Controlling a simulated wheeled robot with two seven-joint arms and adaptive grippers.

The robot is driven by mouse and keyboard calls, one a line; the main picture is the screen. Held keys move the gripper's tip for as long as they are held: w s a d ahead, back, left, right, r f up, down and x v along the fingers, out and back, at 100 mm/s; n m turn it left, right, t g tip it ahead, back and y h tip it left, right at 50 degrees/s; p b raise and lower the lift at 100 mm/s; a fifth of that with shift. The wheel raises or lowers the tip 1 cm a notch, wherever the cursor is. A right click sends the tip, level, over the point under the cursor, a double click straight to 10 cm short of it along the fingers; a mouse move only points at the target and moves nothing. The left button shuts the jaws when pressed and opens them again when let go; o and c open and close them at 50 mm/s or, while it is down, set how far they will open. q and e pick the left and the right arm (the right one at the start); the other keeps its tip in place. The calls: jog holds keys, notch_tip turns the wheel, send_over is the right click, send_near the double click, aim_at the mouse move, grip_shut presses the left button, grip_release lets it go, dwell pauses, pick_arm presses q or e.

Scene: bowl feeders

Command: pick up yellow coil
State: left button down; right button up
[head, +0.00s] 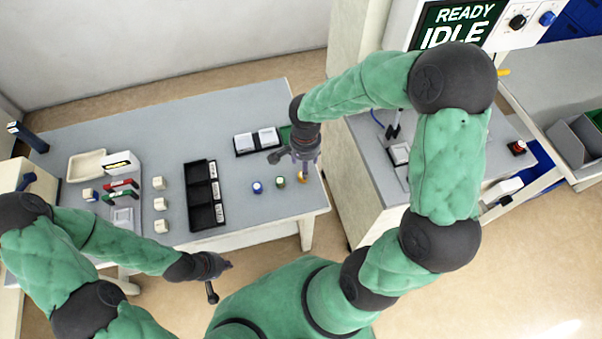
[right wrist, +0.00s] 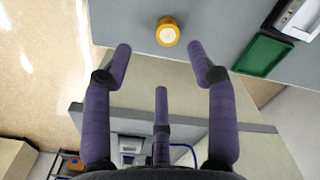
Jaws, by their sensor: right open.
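The yellow coil (head: 302,177) stands on the grey table near its right edge. In the right wrist view the yellow coil (right wrist: 168,32) is at the top, just beyond the fingertips and roughly centred between them. My right gripper (head: 305,164) is over the coil in the head view and partly covers it. In the wrist view my right gripper (right wrist: 160,60) has its purple fingers spread, with nothing between them. My left gripper (head: 222,277) is in front of the table's near edge, its fingers apart and empty.
A green coil (head: 280,182) and a blue coil (head: 257,187) stand left of the yellow one. A black tray (head: 203,216) and several cream blocks (head: 159,204) are farther left. A green tray (right wrist: 263,54) lies right of the coil in the wrist view.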

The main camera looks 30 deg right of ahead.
notch_tip(320, 180, down, 4)
jog(key=shift+w+b, duration=0.1)
jog(key=shift+b, duration=0.45)
jog(key=f, duration=0.1)
jog(key=f+b, duration=0.1)
jog(key=f, duration=0.1)
jog(key=w+f+b, duration=0.1)
jog(key=f, duration=0.1)
jog(key=shift+s, duration=0.1)
grip_shut()
